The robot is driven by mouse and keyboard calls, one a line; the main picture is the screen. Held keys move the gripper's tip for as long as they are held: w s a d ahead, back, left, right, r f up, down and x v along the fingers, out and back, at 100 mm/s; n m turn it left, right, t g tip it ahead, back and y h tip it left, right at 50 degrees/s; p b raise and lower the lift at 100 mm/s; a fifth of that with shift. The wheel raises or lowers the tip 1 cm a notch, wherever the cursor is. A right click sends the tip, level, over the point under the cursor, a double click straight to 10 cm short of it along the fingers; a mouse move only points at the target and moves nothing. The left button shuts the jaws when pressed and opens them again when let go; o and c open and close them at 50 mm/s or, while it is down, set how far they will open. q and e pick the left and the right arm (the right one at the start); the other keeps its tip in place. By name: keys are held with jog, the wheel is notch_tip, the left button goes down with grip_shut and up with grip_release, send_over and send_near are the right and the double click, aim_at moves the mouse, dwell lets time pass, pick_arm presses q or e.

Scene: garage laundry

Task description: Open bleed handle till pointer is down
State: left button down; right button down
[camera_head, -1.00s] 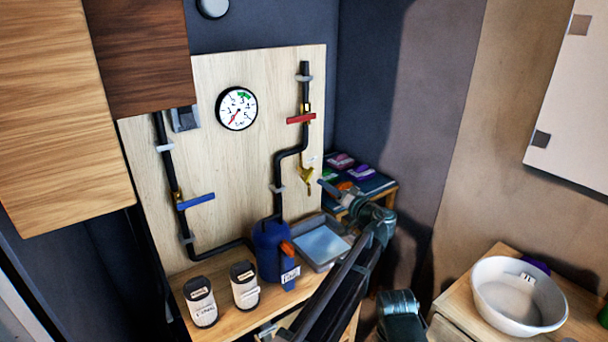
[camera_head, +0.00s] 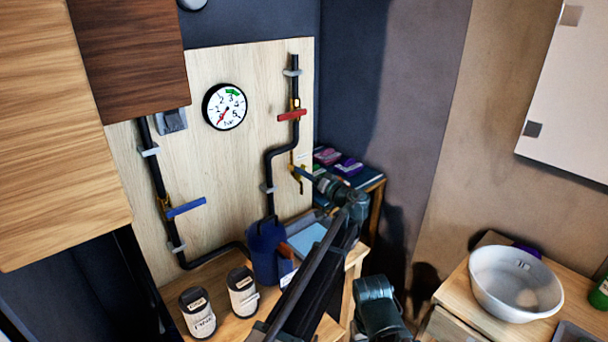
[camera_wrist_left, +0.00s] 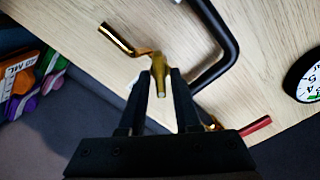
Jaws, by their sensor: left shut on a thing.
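The brass bleed valve with its handle (camera_head: 293,174) is low on the wooden panel, below the red-handled valve. In the left wrist view the bleed handle (camera_wrist_left: 116,39) sticks out to the upper left from the brass body. My left gripper (camera_head: 302,173) is at this brass fitting. In the left wrist view its two black fingers (camera_wrist_left: 163,84) are shut on the brass part with the pale tip, one on each side. The round gauge (camera_head: 224,106) has a red pointer aimed down and to the left.
A red lever (camera_head: 292,115) and a blue lever (camera_head: 186,207) sit on the black pipes. A blue container (camera_head: 265,250), a tray (camera_head: 307,240) and two labelled cans (camera_head: 242,291) stand on the bench below. A white basin (camera_head: 515,284) stands on the right.

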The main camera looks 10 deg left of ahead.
dwell(0.4)
pick_arm(q)
jog(key=shift+n, duration=3)
jog(key=shift+s, duration=0.1)
jog(key=c, duration=0.9)
grip_release()
